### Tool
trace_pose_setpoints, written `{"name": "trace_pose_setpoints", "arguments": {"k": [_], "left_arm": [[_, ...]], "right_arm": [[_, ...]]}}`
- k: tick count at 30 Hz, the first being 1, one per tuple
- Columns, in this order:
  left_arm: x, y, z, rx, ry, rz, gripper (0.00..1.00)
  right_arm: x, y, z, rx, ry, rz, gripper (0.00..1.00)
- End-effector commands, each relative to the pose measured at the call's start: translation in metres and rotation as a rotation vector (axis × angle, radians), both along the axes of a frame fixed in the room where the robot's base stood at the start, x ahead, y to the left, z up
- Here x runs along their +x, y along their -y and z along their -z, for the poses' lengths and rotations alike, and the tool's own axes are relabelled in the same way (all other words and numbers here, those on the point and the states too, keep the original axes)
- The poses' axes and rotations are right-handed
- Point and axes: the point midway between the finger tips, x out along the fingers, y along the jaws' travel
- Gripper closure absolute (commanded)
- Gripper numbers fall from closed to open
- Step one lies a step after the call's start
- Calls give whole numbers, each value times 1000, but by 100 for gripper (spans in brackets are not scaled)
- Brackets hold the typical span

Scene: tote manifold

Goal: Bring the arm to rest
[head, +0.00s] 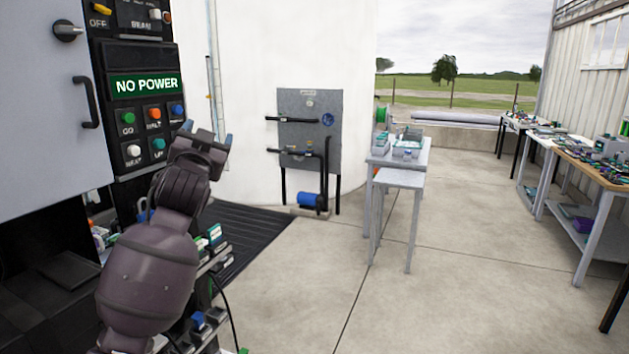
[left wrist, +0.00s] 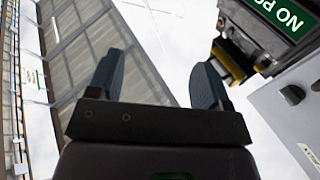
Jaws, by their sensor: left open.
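My left arm comes up from the lower left in the head view, and its left gripper (head: 208,136) is raised in front of the control panel (head: 144,120). In the left wrist view the two fingers of the left gripper (left wrist: 158,80) stand wide apart with nothing between them. The panel has a green "NO POWER" sign (head: 146,85) and several coloured buttons below it. The sign also shows in the upper right of the left wrist view (left wrist: 285,14). My right gripper is in neither view.
A grey cabinet door (head: 45,100) is left of the panel. A small grey table (head: 400,178) stands mid-right, and a cluttered workbench (head: 590,168) is at far right. A grey board (head: 310,125) with black pipes stands by the white wall. The concrete floor between is clear.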

Motion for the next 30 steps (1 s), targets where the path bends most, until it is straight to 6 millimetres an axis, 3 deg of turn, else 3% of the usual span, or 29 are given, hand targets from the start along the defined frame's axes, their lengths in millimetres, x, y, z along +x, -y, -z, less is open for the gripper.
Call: {"name": "trace_pose_setpoints", "arguments": {"k": [1,3,14,23,30], "left_arm": [[-4,-1,30,-3,-25,23,28],[-12,-1,63,-12,-51,58,28],[-76,-8,225,-103,-211,169,28],[-157,-22,347,-216,-385,182,28],[-240,-37,436,-295,-565,137,28]], "right_arm": [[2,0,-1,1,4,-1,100],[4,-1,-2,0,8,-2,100],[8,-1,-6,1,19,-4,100],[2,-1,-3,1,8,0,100],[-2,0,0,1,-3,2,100]]}}
